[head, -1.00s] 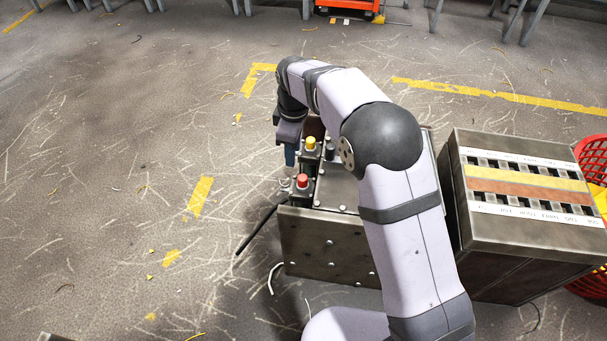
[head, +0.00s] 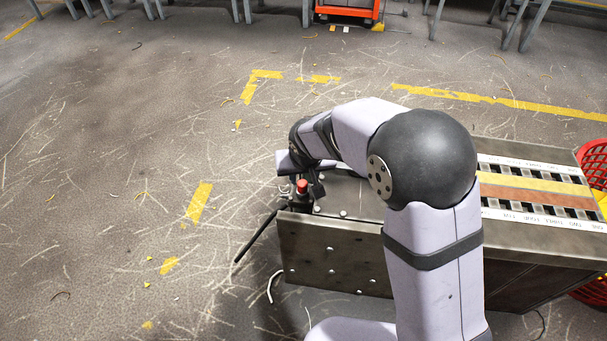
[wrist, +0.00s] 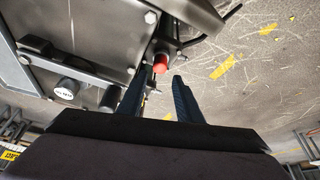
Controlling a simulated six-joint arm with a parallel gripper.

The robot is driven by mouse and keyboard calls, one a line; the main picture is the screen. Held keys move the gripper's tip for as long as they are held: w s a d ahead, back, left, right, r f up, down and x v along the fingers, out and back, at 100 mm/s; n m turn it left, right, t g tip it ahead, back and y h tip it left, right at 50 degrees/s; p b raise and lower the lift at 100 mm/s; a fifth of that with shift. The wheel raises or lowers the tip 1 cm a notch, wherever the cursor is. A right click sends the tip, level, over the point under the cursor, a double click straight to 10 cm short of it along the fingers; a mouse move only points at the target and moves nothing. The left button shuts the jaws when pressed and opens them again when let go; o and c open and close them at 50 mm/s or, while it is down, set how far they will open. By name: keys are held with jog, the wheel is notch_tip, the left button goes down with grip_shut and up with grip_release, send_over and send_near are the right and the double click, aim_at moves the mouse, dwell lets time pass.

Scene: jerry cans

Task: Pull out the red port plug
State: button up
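The red port plug (head: 302,185) sits upright at the left end of the metal box (head: 335,240), on a dark fitting. In the wrist view the red plug (wrist: 160,64) lies just beyond the fingertips, in line with the gap between them. My gripper (wrist: 160,84) is open, its two dark blue fingers apart with nothing between them. In the head view my wrist covers the area right behind the plug, and the fingers are mostly hidden there. The yellow plug cannot be seen in the head view; a bit of yellow shows by the left finger in the wrist view.
A second metal box (head: 540,240) with a striped labelled top stands at the right, beside a red basket (head: 594,160). The floor to the left is largely open.

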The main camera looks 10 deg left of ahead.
aim_at(302, 182)
jog(key=shift+f, duration=0.1)
jog(key=shift+b+x, duration=1)
jog(key=shift+x, duration=2.6)
grip_shut()
jog(key=shift+r+p, duration=0.6)
jog(key=shift+r, duration=0.15)
jog(key=shift+r+p, duration=1.75)
jog(key=shift+r, duration=0.35)
